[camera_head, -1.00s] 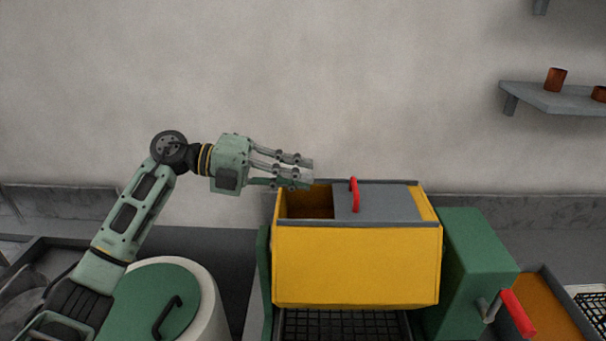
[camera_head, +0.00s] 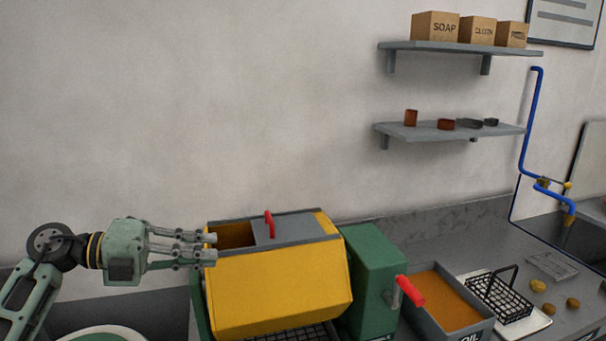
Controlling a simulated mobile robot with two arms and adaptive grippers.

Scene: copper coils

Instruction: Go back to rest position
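My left gripper (camera_head: 210,247) is at the left, its fingers pointing right and a little apart. The fingertips are at the upper left corner of the yellow box (camera_head: 278,292) in the picture. I see nothing between the fingers. I cannot tell whether they touch the box. The box has a grey sliding lid (camera_head: 300,228) with a red handle (camera_head: 269,224); the lid covers its right part and the left part of the top is open. My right gripper is not in view.
A green housing (camera_head: 372,275) with a red crank handle (camera_head: 411,291) adjoins the box. Right of it are an oil tray (camera_head: 448,300), a black wire basket (camera_head: 497,297) and several brownish lumps (camera_head: 538,286). Wall shelves (camera_head: 450,131) hold small copper-coloured pieces and boxes (camera_head: 435,26).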

